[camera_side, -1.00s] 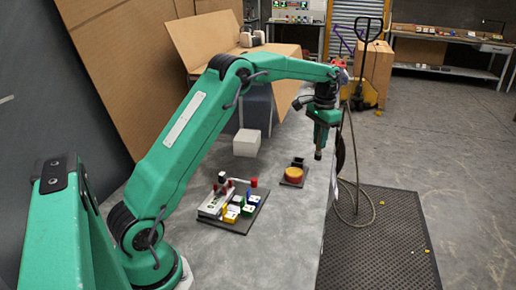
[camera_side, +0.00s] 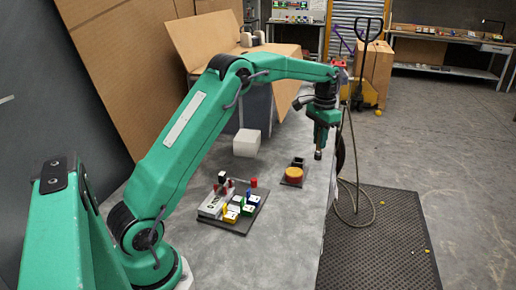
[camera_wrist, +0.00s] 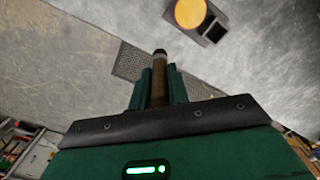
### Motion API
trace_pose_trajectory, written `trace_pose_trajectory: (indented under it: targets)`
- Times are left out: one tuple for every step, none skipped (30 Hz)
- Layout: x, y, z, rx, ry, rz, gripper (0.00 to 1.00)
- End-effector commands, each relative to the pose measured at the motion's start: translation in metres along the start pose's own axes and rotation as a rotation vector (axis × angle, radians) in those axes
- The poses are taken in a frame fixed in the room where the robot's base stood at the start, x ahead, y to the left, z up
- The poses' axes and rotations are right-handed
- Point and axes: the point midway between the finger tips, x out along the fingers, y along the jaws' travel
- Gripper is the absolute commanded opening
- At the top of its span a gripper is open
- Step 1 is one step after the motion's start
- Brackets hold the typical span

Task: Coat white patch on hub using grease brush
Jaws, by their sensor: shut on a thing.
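My gripper (camera_side: 320,138) is shut on a brown rod-shaped brush (camera_wrist: 159,88). The brush points down with its dark tip clear of the gripper, and it also shows in the side view (camera_side: 318,153). In the wrist view my two green fingers (camera_wrist: 160,74) lie on either side of it. The hub looks like a round yellow-orange disc (camera_side: 294,173) with a reddish side, on a dark base; it also shows in the wrist view (camera_wrist: 190,12). The brush is to the right of the hub and above it, apart from it. I cannot make out a white patch on the hub.
A dark open-topped block (camera_side: 298,162) stands beside the hub. A dark tray (camera_side: 248,222) holds coloured blocks and a grey box to the left. A white cube (camera_side: 247,142) stands farther back. A cable (camera_side: 372,208) hangs beyond the table's right edge.

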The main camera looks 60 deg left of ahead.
Motion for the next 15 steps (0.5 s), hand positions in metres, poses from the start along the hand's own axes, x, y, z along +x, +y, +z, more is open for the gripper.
trace_pose_trajectory:
  targets:
    - [0.0, 0.0, 0.0, 0.0, 0.0, 0.0, 0.0]
    - [0.0, 0.0, 0.0, 0.0, 0.0, 0.0, 0.0]
    - [0.0, 0.0, 0.0, 0.0, 0.0, 0.0, 0.0]
    - [0.0, 0.0, 0.0, 0.0, 0.0, 0.0, 0.0]
    - [0.0, 0.0, 0.0, 0.0, 0.0, 0.0, 0.0]
    - [0.0, -0.001, 0.001, 0.0, 0.0, 0.0, 0.0]
    - [0.0, -0.003, 0.001, -0.001, 0.0, 0.0, 0.0]
    - [0.0, -0.004, 0.002, -0.001, 0.0, 0.0, 0.0]
    - [0.001, -0.008, 0.004, -0.002, 0.0, 0.0, 0.0]
    - [0.001, -0.011, 0.005, -0.002, 0.0, 0.0, 0.0]
    - [0.002, -0.015, 0.007, -0.003, 0.0, 0.0, 0.0]
    - [0.003, -0.02, 0.01, -0.004, 0.0, 0.0, 0.0]
    - [0.004, -0.025, 0.013, -0.004, -0.001, 0.0, 0.0]
    - [0.004, -0.03, 0.016, -0.004, 0.0, 0.0, 0.0]
    - [0.005, -0.037, 0.019, -0.005, 0.0, 0.0, 0.0]
